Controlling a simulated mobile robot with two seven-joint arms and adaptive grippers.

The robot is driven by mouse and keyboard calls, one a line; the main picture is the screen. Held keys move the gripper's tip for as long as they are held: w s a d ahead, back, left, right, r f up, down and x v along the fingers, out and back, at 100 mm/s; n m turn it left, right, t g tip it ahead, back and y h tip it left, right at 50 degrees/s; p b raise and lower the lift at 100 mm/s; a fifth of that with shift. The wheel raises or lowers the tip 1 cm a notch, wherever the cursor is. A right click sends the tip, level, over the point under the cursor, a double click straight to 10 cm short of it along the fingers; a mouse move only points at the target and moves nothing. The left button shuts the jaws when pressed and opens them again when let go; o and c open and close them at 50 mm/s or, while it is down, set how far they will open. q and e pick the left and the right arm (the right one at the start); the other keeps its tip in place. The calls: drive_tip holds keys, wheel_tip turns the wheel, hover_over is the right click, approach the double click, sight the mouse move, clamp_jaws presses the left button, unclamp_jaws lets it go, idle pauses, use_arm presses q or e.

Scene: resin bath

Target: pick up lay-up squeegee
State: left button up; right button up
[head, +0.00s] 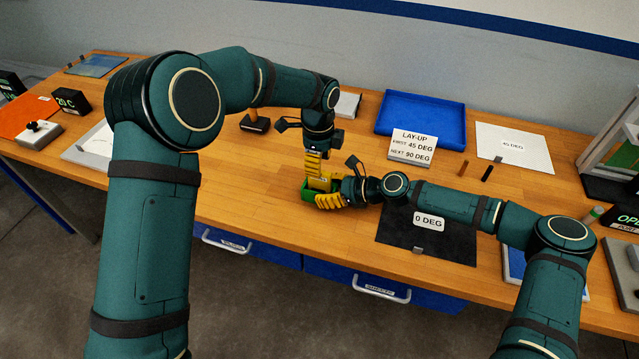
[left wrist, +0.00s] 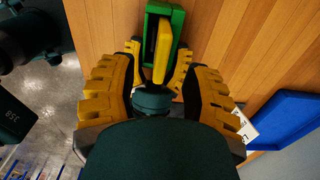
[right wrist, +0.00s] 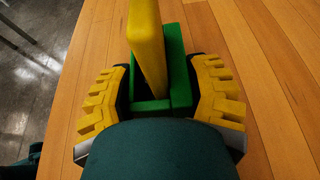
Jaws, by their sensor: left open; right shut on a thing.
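The lay-up squeegee appears to be the yellow slab (head: 321,183) standing upright in a green holder (head: 307,197) near the middle of the table. The slab (left wrist: 162,50) and holder (left wrist: 178,24) also show in the left wrist view. My right gripper (head: 322,191) is shut on the green holder, one finger on each side; the right wrist view shows the holder (right wrist: 177,75) between its fingers and the slab (right wrist: 147,45) rising from it. My left gripper (head: 313,170) is open, pointing down just above the slab. Whether its fingertips touch the slab I cannot tell.
A wood-handled tool with a dark head (head: 255,123) lies left of the grippers. A blue tray (head: 422,120), a lay-up sign (head: 411,147) and a white sheet (head: 514,147) are behind. A black sheet marked 0 DEG (head: 455,245) lies under my right arm. Table in front is clear.

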sight(324, 183)
use_arm(q)
wheel_tip(324, 183, down, 5)
drive_tip(key=shift+w+d+r, duration=0.1)
drive_tip(key=shift+d+r, duration=0.05)
clamp_jaws()
